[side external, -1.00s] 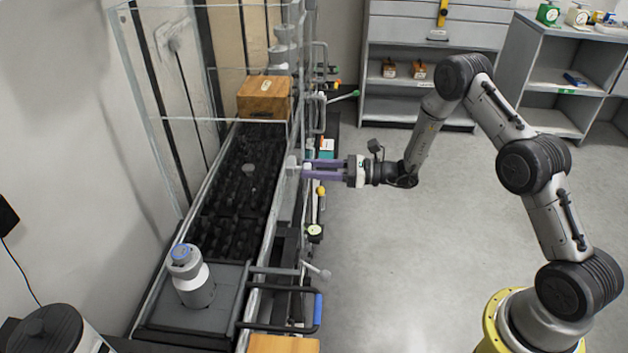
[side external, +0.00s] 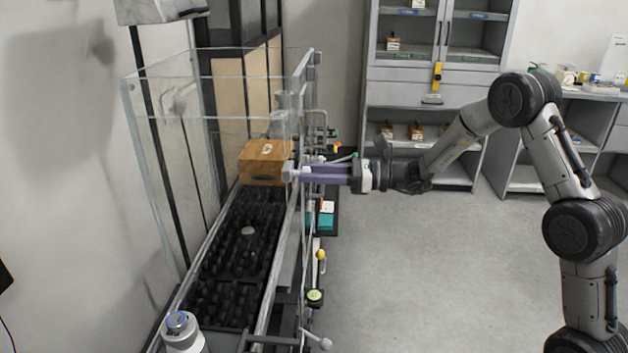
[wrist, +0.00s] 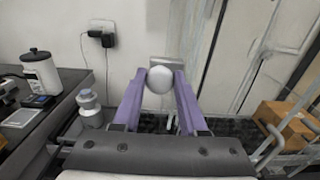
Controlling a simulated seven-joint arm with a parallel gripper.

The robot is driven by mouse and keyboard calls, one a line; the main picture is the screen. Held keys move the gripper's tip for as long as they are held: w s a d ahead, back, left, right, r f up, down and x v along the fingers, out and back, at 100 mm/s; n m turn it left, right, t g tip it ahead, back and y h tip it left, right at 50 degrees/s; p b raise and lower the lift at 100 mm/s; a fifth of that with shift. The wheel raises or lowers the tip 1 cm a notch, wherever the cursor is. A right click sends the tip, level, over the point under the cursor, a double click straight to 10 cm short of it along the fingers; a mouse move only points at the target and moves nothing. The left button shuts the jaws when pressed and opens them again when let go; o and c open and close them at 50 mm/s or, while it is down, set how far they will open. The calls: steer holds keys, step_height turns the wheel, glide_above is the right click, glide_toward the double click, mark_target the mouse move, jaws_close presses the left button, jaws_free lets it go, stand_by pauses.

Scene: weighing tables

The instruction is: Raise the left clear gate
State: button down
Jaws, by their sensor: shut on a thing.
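The left clear gate (side external: 215,117) is a see-through panel with a pale edge across the black roller track (side external: 235,245); its outline is faint against the clear walls. My gripper (side external: 293,172), with purple fingers, is shut on the gate's pale knob at the track's right side. In the wrist view the round knob (wrist: 159,80) sits between the two fingertips (wrist: 164,74). The fingers hide part of the knob's mount.
A wooden box (side external: 262,165) stands on the track's far part. Clear walls (side external: 150,150) enclose the track. Open floor (side external: 400,270) lies to the right; grey cabinets (side external: 430,100) stand behind.

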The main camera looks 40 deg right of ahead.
steer(key=shift+c, duration=2.4)
jaws_free()
steer(key=v, duration=1.4)
steer(key=shift+a, duration=0.1)
